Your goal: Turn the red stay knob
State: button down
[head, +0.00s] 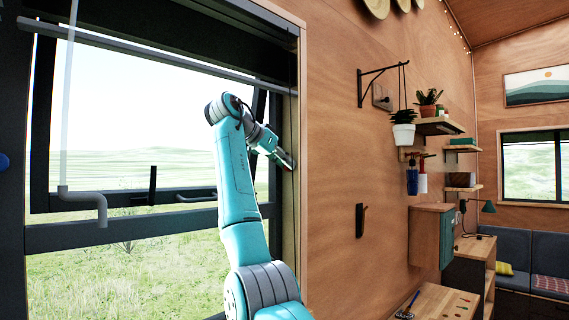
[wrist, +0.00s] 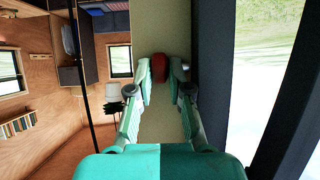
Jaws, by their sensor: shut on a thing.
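The red stay knob (wrist: 158,66) shows in the wrist view, round and red, on the pale upright strip of the window frame (wrist: 158,20). My gripper (wrist: 160,72) has its two fingers on either side of the knob and is shut on it. In the head view my gripper (head: 286,160) is at the right side of the window opening, against the frame. I cannot make out the knob there, as the gripper covers it. The window sash (head: 130,198) stands tilted outward. The knob's turn angle cannot be told.
A blue knob (head: 4,162) is at the far left edge. A grey crank-like handle (head: 100,207) hangs at the left of the window. The wood wall (head: 340,150) right of the window carries a bracket with a hanging plant (head: 403,130) and shelves.

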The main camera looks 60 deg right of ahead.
jog(key=c, duration=1.1)
grip_release()
